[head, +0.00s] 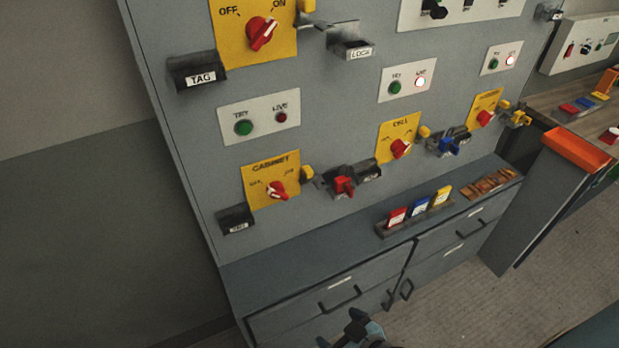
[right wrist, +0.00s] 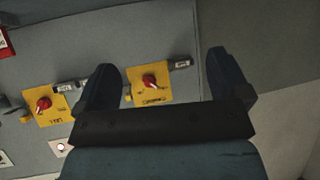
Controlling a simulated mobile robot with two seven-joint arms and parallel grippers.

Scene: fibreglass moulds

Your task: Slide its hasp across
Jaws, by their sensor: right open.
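The grey panel has several yellow switch plates with red knobs. The CABINET plate (head: 270,181) is at the lower left, with a yellow hasp block (head: 307,173) at its right edge and a red padlock (head: 344,186) farther right. The CELL plate (head: 398,139) has its own yellow block (head: 424,131). My right gripper (head: 342,330) is low at the bottom edge, below and apart from the panel, open and empty. In the right wrist view its spread fingers (right wrist: 165,85) frame a plate, probably CABINET, seen upside down (right wrist: 150,84), with its small hasp block (right wrist: 128,97) partly visible. My left gripper is out of view.
A ledge below the panel holds a rack with red, blue and yellow tags (head: 418,210) and several copper-coloured pieces (head: 489,184). Drawers with handles (head: 340,298) are under it. An orange-topped post (head: 577,148) and a bench stand at the right. The space before the panel is clear.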

